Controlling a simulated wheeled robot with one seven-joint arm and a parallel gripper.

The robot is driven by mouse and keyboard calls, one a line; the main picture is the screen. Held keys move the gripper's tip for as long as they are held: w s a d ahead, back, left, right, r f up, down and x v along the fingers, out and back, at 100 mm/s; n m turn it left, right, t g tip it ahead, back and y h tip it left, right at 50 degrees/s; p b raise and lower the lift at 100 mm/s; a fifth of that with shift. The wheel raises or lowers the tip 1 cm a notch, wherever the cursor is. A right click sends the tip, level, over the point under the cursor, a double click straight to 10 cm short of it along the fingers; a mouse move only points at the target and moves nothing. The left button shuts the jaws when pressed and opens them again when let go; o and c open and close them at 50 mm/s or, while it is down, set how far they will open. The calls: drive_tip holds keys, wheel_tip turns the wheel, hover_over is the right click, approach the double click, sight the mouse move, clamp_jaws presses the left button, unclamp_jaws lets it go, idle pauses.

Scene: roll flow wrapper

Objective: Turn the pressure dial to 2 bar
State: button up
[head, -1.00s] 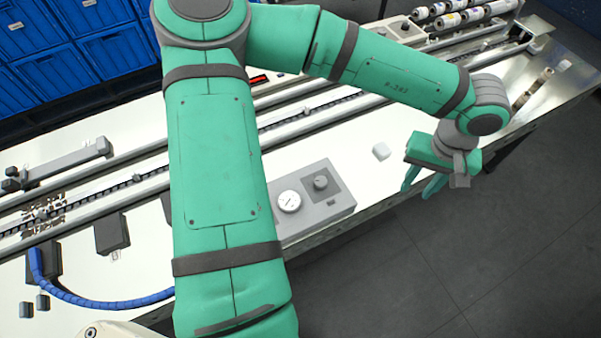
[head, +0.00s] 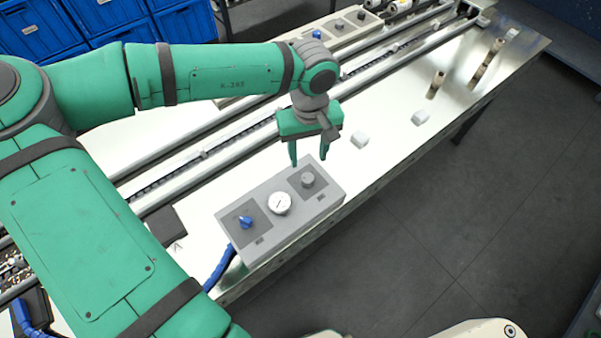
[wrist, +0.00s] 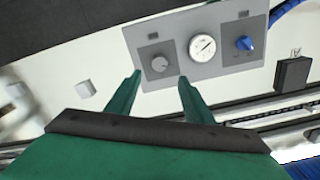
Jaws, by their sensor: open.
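A grey control box (head: 297,222) sits near the front edge of the white table. It carries a blue knob (head: 246,222) on the left, a round white gauge (head: 280,204) in the middle and a grey knob (head: 308,180) on the right. The wrist view shows the grey knob (wrist: 159,64), the gauge (wrist: 201,47) and the blue knob (wrist: 245,43). I cannot read the gauge figures or the labels. My gripper (head: 323,164) is open and empty, pointing down above the box's back right part. In the wrist view its fingertips (wrist: 160,76) flank the grey knob, apart from it.
Two white blocks (head: 359,139) (head: 420,117) lie right of the box. Long rails (head: 215,158) run behind it. A blue hose (head: 219,270) leads from the box's left. Another panel with knobs (head: 345,27) stands at the back. Brown rolls (head: 436,84) stand at the far right.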

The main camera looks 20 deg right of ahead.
sight(308, 177)
wheel_tip(308, 177, down, 10)
drive_tip(key=shift+r, duration=0.2)
drive_tip(key=shift+c, duration=0.2)
drive_tip(key=c, duration=1)
